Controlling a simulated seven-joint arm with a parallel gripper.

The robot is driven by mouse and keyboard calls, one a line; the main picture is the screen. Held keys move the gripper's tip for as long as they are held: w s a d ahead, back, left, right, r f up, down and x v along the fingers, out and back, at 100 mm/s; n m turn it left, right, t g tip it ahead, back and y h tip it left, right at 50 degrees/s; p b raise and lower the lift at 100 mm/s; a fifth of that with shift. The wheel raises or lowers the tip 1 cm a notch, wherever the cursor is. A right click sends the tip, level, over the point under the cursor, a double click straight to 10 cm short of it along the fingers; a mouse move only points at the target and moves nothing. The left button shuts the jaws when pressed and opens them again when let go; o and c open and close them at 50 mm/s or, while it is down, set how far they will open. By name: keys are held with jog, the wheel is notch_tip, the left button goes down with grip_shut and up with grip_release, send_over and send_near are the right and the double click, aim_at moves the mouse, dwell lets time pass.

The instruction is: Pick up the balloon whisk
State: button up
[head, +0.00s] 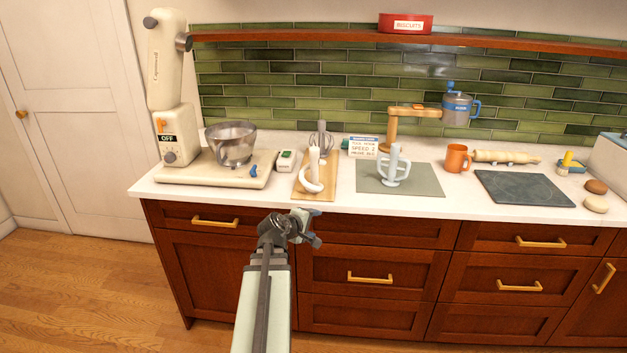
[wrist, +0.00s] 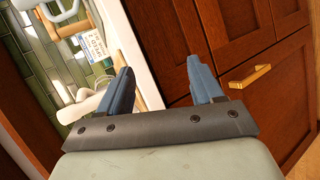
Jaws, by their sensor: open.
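I cannot make out the whisk in the wrist view.
A stand mixer with a steel bowl (head: 233,142) is left of the board. A small white timer-like box (head: 286,160) is between them. A white beater (head: 393,168) stands on a grey mat (head: 428,183) to the right. A lettered card (head: 363,147) stands behind. Drawer handles (head: 370,278) jut out below.

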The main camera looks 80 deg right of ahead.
notch_tip(320, 180, up, 8)
jog(key=s+d+f+n+h, duration=0.1)
jog(key=s+d+n+h, duration=0.15)
jog(key=n, duration=0.35)
jog(key=n+t+h, duration=0.3)
jog(key=n+h, duration=0.1)
jog(key=n, duration=1.1)
send_near(313, 158)
jog(key=d, duration=0.2)
jog(key=s+d, duration=0.1)
jog(key=d, duration=0.3)
jog(key=shift+s+d+f, duration=0.1)
jog(key=shift+s+f, duration=0.2)
jog(key=shift+f, duration=0.05)
jog(key=d, duration=0.4)
jog(key=shift+d+r, duration=0.1)
jog(key=shift+r, duration=0.15)
jog(key=shift+d, duration=0.5)
jog(key=shift+c, duration=0.5)
grip_shut()
